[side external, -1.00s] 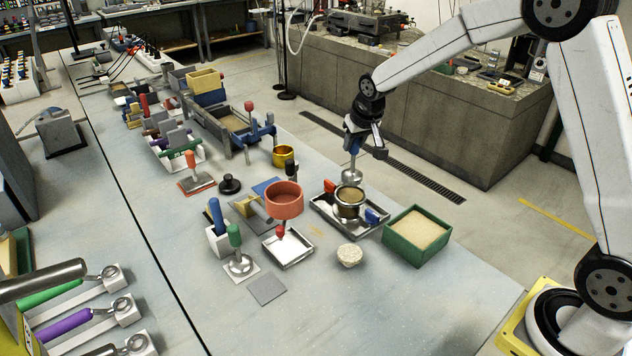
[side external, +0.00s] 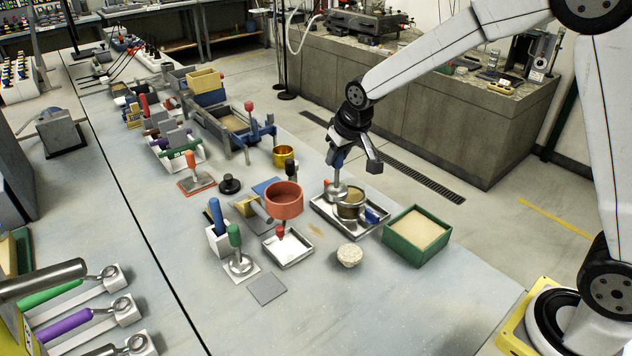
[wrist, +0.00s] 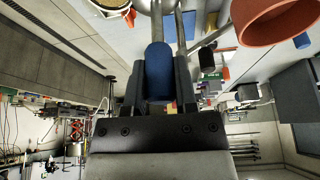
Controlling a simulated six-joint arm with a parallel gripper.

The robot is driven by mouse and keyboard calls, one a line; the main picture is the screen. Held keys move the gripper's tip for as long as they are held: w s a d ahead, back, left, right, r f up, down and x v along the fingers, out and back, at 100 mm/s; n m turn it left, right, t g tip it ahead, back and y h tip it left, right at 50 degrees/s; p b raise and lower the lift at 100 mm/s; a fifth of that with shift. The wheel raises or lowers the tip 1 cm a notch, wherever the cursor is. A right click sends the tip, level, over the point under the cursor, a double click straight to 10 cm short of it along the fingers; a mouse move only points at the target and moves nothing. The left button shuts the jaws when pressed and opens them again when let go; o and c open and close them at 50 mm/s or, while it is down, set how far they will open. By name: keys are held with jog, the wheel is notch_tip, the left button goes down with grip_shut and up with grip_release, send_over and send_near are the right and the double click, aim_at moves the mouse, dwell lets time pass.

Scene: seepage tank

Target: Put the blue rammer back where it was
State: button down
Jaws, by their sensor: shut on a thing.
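My gripper (side external: 339,153) is shut on the blue rammer's handle (side external: 337,160). The handle also shows between the fingers in the wrist view (wrist: 158,72). The rammer's round metal head (side external: 336,191) hangs below, overlapping the left side of the sand-filled mould (side external: 351,207) in the side view. I cannot tell whether the head touches it. The mould stands in a metal tray (side external: 322,208) with red and blue parts at its sides. A bare blue mat (side external: 264,185) and a bare grey plate (side external: 267,289) lie on the table.
A red bowl (side external: 284,200), a red-handled tool in a small tray (side external: 288,253), a green-handled rammer (side external: 237,250) and a white box with a blue handle (side external: 216,234) stand to the left. A green sand box (side external: 415,237) is on the right.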

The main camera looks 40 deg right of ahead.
jog(key=s+a+r+n+y, duration=0.1)
jog(key=s+a+n, duration=0.5)
jog(key=s+a, duration=1)
jog(key=shift+s+a+r+n+g+y, duration=0.2)
jog(key=shift+a+r+n+g+y, duration=0.15)
jog(key=shift+a+y, duration=0.35)
jog(key=shift+w, duration=0.1)
jog(key=w+a+f, duration=0.5)
jog(key=w+f, duration=0.4)
jog(key=w, duration=0.3)
jog(key=shift+w+f, duration=0.15)
jog(key=shift+w+f, duration=0.15)
jog(key=shift+f, duration=0.8)
jog(key=shift+w+f, duration=0.1)
jog(key=shift+f, duration=0.8)
